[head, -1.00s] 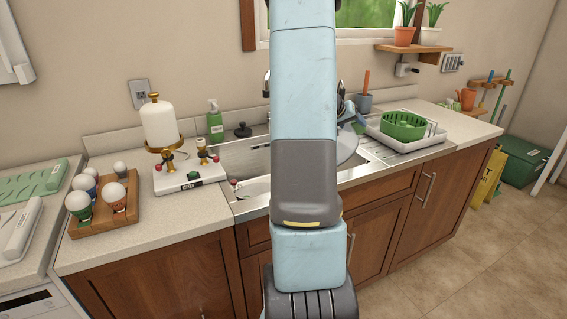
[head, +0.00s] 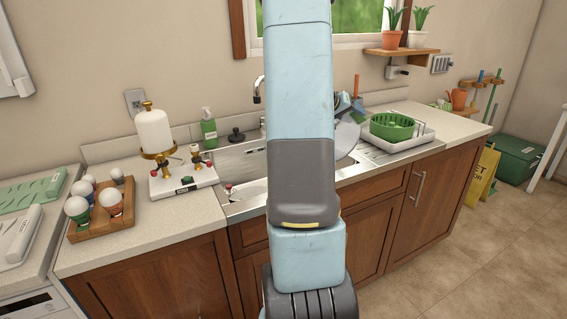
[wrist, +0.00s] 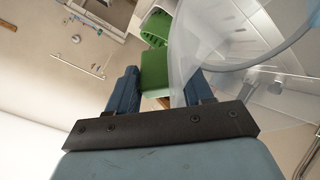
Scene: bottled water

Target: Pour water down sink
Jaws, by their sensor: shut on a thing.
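The sink (head: 235,163) is a steel basin set into the counter, partly hidden behind my arm. My gripper (wrist: 162,88) has its blue fingers shut on a green grip. This seems to be the handle of a clear, pale vessel (wrist: 225,50), whose translucent wall and rim fill the upper right of the wrist view. In the head view the vessel (head: 346,138) shows only in part beside my arm, over the right part of the sink, seemingly tilted. My arm hides most of the hand and the tap's base. I cannot make out water.
A green colander (head: 392,126) stands on a white tray (head: 420,138) on the right drainboard. On the left are a white valve block (head: 183,180), a white cylinder on a brass stand (head: 154,132), a soap bottle (head: 209,128) and a wooden tray (head: 103,223) of bulbs.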

